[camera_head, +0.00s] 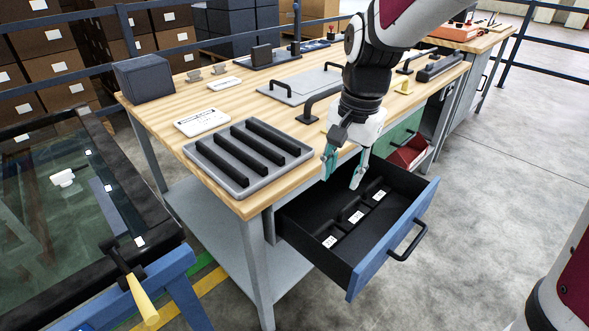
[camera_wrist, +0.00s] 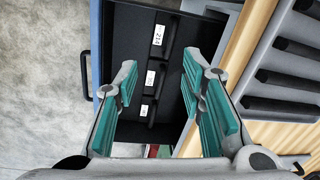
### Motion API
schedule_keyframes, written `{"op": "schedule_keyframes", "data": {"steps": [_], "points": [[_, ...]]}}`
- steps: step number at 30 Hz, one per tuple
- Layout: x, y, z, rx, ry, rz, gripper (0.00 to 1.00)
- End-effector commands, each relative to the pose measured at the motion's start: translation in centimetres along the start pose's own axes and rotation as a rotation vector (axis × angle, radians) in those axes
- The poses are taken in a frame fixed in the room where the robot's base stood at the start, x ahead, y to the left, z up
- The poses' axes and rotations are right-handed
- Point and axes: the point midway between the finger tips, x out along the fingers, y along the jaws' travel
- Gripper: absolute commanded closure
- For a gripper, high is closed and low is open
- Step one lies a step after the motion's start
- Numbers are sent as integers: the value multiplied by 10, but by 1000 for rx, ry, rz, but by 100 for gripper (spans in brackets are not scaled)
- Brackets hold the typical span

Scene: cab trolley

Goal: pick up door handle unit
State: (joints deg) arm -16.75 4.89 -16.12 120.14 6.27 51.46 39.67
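An open drawer (camera_head: 340,262) with a blue front holds several dark parts in a row, each with a white label. The near labelled part (camera_head: 328,238), the middle one (camera_head: 350,212) and the far one (camera_head: 375,193) sit on the drawer floor. They also show in the wrist view, the top one (camera_wrist: 162,45) with the largest label. I cannot tell for certain which is the door handle unit. My gripper (camera_head: 343,170) is open and empty, its teal-padded fingers pointing down above the drawer's far side. In the wrist view the gripper (camera_wrist: 160,88) straddles the labelled parts, apart from them.
The wooden workbench (camera_head: 225,118) carries a grey slotted tray (camera_head: 233,184), a grey plate with black handles (camera_head: 300,86) and a dark box (camera_head: 143,80). A glass panel (camera_head: 60,195) lies on a blue stand at left. A red bin (camera_head: 408,152) is beyond the drawer. Floor at right is clear.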

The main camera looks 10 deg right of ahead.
Motion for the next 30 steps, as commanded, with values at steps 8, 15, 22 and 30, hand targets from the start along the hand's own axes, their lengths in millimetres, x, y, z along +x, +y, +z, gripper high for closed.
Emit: {"op": "schedule_keyframes", "data": {"steps": [8, 15, 22, 30], "points": [[98, -32, -32, 171, -1, 80, 63], [117, -35, -36, 200, 2, 93, 63], [160, -31, -35, 199, 1, 94, 63], [192, -28, -35, 197, 2, 92, 63]]}}
